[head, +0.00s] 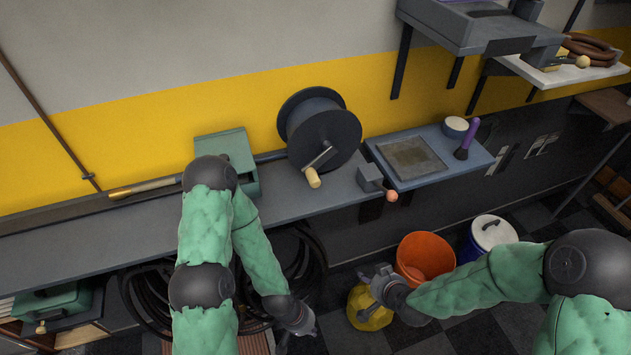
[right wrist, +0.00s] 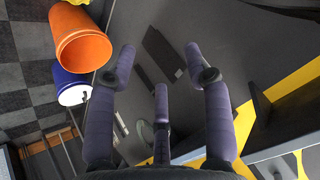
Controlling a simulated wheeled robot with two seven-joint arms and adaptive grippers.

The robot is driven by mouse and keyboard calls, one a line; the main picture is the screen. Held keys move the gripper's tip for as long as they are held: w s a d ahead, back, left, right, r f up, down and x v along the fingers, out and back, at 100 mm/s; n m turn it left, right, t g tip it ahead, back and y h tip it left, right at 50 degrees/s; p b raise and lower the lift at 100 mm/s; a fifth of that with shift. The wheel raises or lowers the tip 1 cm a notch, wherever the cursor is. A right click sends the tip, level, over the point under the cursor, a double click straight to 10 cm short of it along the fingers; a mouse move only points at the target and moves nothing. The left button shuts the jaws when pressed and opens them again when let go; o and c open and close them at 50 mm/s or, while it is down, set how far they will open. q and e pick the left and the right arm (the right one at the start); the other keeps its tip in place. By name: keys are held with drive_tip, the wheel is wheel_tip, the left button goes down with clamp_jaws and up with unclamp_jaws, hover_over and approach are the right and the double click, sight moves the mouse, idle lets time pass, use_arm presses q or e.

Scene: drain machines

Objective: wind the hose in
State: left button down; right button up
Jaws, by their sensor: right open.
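A dark hose reel (head: 322,128) stands on the grey bench against the yellow wall. Its crank has a pale wooden knob (head: 313,178) facing the front. A dark hose (head: 270,156) shows left of the reel and passes behind a green box. A brass-coloured nozzle or pipe end (head: 145,188) lies left of the box; the box hides any join. My left gripper (head: 300,318) is low in front of the bench, below the crank; its finger state is unclear. My right gripper (head: 374,284) is open and empty, also below the bench, near the orange bucket. Neither touches the reel.
The green box (head: 228,150) stands on the bench (head: 100,240). A small crank with an orange knob (head: 391,196) sits right of the reel beside a tray (head: 440,178). An orange bucket (head: 425,255) and blue bin (head: 490,235) stand below. Black coils (head: 140,300) are under the bench.

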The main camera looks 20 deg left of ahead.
drive_tip(key=w+a+r+n+t+y, duration=0.1)
drive_tip(key=a+r+t, duration=0.15)
drive_tip(key=r, duration=0.35)
drive_tip(key=w+a+r+n+t+y, duration=0.1)
drive_tip(key=w+a+r+t, duration=0.1)
drive_tip(key=a+r, duration=0.3)
drive_tip(key=n+t+y+b, duration=0.2)
drive_tip(key=t+y, duration=0.2)
approach(316, 185)
drive_tip(key=shift+b+x, duration=0.55)
drive_tip(key=shift+x, duration=5.05)
clamp_jaws()
